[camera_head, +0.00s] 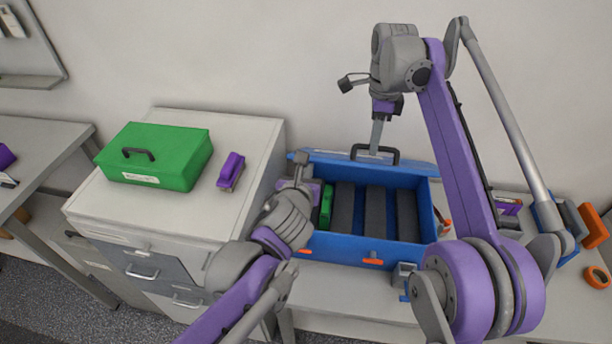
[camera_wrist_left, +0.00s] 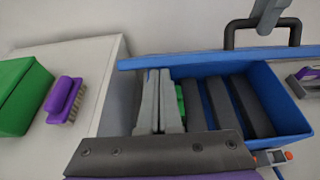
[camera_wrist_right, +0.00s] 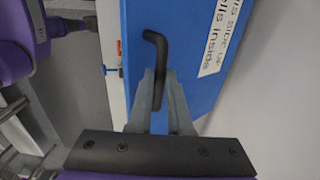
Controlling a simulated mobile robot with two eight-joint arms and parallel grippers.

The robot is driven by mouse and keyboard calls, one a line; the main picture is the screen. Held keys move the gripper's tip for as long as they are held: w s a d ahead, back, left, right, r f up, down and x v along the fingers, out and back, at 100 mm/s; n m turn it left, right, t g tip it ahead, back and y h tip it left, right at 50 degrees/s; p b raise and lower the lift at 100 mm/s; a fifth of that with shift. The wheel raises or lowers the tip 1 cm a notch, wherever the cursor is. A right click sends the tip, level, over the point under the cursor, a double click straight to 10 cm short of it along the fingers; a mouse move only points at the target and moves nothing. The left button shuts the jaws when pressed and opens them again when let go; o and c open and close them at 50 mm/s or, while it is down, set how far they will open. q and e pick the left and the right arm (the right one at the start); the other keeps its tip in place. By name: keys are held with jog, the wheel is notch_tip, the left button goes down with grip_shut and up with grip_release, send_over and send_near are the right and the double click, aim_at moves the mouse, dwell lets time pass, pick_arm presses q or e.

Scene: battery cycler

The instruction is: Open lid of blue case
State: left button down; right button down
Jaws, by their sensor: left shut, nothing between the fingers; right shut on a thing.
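The blue case (camera_head: 345,248) stands on the bench with its lid (camera_head: 412,163) raised and leaning back at the far side. Its interior shows several dark grey bars and a green item (camera_head: 326,206) at the left. My right gripper (camera_head: 376,148) is shut on the lid's black handle (camera_head: 393,155); in the right wrist view the fingers pinch the handle (camera_wrist_right: 155,45) in front of the labelled blue lid (camera_wrist_right: 200,30). My left gripper (camera_wrist_left: 158,75) is shut and empty, over the case's left end; in the head view its arm partly hides that end.
A green case (camera_head: 155,160) and a purple brush (camera_head: 231,172) sit on the white cabinet at left. Orange blocks (camera_head: 592,225) and an orange tape roll (camera_head: 597,277) lie at far right. A wall (camera_head: 250,60) stands close behind the lid.

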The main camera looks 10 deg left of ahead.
pick_arm(q)
jog(key=shift+w+r, duration=0.1)
jog(key=shift+w, duration=0.2)
pick_arm(e)
jog(key=shift+w+f, duration=0.1)
jog(key=shift+f, duration=0.05)
jog(key=c, duration=1.2)
grip_release()
jog(key=shift+c, duration=0.2)
jog(key=o, duration=0.4)
jog(key=shift+w, duration=0.2)
pick_arm(q)
jog(key=shift+w, duration=0.2)
jog(key=shift+s, duration=0.1)
pick_arm(e)
jog(key=shift+s, duration=0.1)
